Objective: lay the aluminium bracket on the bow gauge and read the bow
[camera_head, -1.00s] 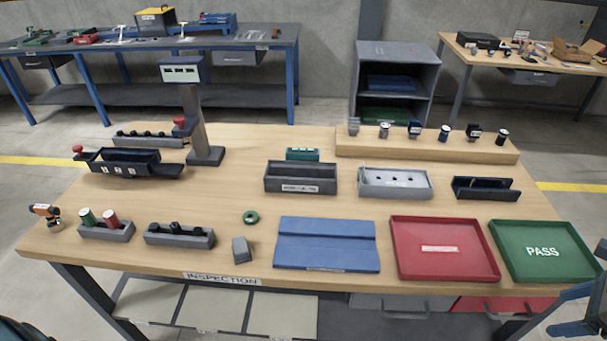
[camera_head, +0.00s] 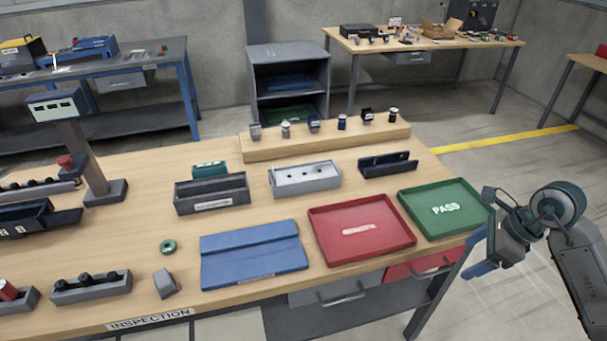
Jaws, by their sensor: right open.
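My right gripper (camera_head: 488,240) is open and empty, off the table's right end beside the green PASS tray (camera_head: 447,233). My left gripper is out of view. I cannot single out the aluminium bracket for sure; a small grey angled piece (camera_head: 166,284) lies near the front edge, left of the blue mat. Nor can I tell which fixture is the bow gauge. A column instrument with a display (camera_head: 58,106) stands at the left, and a dark open channel (camera_head: 388,165) lies at the back right.
The table (camera_head: 130,232) also holds a blue mat (camera_head: 253,250), a red tray (camera_head: 362,252), a dark bin (camera_head: 212,196) and a light grey box with holes (camera_head: 304,180). Several small parts stand on a wooden riser (camera_head: 326,142). A green ring (camera_head: 168,247) lies left of the mat.

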